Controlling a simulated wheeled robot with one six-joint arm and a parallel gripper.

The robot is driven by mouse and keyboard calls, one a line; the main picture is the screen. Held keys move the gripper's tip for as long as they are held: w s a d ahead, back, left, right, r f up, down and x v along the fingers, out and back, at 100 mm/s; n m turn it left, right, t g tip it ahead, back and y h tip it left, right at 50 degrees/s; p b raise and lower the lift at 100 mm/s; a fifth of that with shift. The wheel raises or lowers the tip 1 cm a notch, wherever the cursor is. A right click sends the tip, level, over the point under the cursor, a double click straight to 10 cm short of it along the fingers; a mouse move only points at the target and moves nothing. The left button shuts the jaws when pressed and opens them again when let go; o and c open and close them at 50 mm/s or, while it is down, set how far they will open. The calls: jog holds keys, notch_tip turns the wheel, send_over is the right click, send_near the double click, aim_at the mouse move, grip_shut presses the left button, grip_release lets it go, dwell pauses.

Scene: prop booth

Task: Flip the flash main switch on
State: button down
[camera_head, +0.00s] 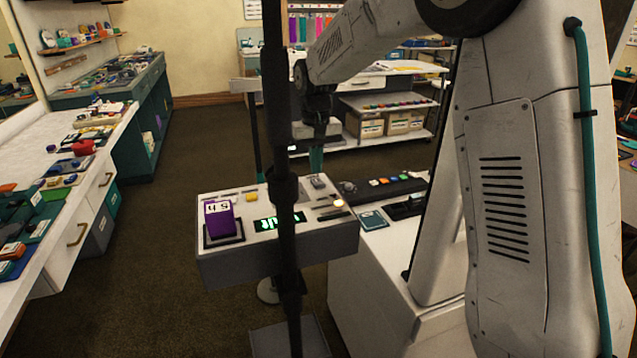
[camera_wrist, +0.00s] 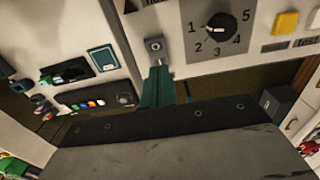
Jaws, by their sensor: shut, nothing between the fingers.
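The flash console (camera_head: 268,250) is a pale box with a dark front, a purple block (camera_head: 219,219) on its left, a green display (camera_head: 265,224) and a lit round lamp (camera_head: 338,203). A small metal switch (camera_wrist: 154,45) on a square plate stands at the panel's edge in the wrist view. I cannot read a label that marks it as the main switch, nor tell its position. My gripper (camera_head: 316,160) has teal fingers and is shut and empty. Its tips (camera_wrist: 157,75) show just below the switch in the wrist view; contact cannot be told.
A numbered dial (camera_wrist: 215,28) and a yellow button (camera_wrist: 286,22) sit beside the switch. A dark strip of coloured buttons (camera_head: 390,184) lies behind the console on the right. A dark upright pole (camera_head: 285,215) crosses the head view and hides part of the panel.

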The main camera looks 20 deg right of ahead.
notch_tip(320, 180, up, 5)
jog(key=shift+r, duration=0.1)
dwell(0.5)
jog(key=g, duration=0.1)
send_over(323, 192)
notch_tip(323, 192, down, 2)
jog(key=shift+w+f, duration=0.1)
jog(key=shift+f, duration=0.1)
jog(key=s+d+r+t, duration=0.1)
jog(key=s, duration=1.6)
jog(key=s+d+r+t, duration=0.1)
jog(key=s+d+r, duration=0.1)
jog(key=s, duration=1.6)
